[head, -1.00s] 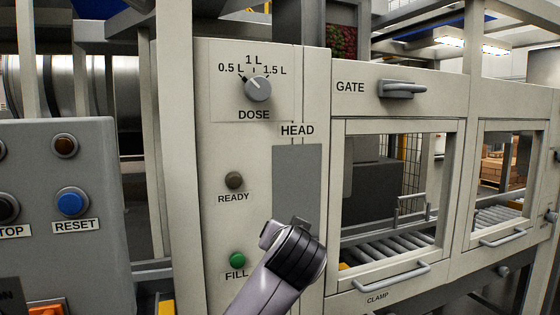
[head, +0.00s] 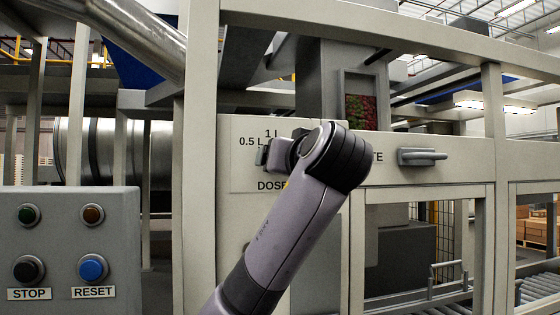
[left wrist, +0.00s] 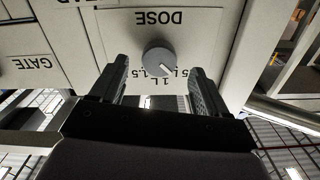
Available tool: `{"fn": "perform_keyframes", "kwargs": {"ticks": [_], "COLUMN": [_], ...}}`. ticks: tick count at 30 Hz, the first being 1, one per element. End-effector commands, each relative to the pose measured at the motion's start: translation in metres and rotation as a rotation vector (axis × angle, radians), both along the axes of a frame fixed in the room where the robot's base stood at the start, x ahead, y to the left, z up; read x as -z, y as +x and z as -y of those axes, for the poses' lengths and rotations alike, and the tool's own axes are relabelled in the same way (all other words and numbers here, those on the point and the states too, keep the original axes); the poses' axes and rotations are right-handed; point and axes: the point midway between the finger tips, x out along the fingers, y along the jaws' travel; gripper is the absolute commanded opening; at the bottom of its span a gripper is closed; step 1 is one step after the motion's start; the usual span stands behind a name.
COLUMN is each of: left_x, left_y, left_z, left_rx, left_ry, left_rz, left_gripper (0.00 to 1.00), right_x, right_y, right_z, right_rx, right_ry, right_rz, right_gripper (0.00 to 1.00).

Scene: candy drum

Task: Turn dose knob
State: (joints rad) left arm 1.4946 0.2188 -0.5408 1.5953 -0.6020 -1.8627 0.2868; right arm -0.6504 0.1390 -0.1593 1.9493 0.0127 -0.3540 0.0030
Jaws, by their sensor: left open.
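The grey round dose knob (left wrist: 159,60) shows in the left wrist view, which sees the panel upside down. Its white pointer mark aims at the lower right there, toward the 0.5 L side of the scale. The DOSE label (left wrist: 158,18) is above it in that view. My left gripper (left wrist: 160,66) is open, its two dark fingers on either side of the knob in the picture; I cannot tell whether they touch it. In the head view my left gripper (head: 272,154) is in front of the dose panel (head: 239,174) and hides the knob. My right gripper is not in view.
A grey control box (head: 65,250) with STOP and RESET buttons stands at the left. A GATE handle (head: 422,157) sticks out right of my wrist. A frame post (head: 202,150) stands left of the dose panel.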

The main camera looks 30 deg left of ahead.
Motion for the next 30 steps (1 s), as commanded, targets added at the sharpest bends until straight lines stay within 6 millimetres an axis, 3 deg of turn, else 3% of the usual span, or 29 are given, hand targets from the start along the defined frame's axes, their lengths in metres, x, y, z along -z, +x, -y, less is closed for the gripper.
{"fn": "perform_keyframes", "kwargs": {"ticks": [9, 18, 19, 24, 30], "left_x": [-0.001, 0.0, 0.0, 0.0, 0.0], "left_y": [0.026, 0.029, 0.029, 0.029, 0.029], "left_z": [-0.031, -0.033, -0.033, -0.033, -0.033], "left_rx": [-0.001, 0.001, 0.001, 0.001, 0.002], "left_ry": [-0.001, -0.001, -0.001, -0.001, 0.004], "left_rz": [-0.002, -0.001, -0.001, -0.001, -0.006], "left_gripper": [0.76, 0.76, 0.72, 0.19, 0.2], "right_x": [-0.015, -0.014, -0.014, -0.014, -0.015], "right_y": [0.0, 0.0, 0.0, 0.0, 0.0], "right_z": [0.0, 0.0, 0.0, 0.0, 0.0], "right_rx": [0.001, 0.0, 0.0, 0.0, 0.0], "right_ry": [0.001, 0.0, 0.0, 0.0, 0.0], "right_rz": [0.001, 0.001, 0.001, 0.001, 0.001], "right_gripper": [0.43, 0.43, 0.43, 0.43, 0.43]}}
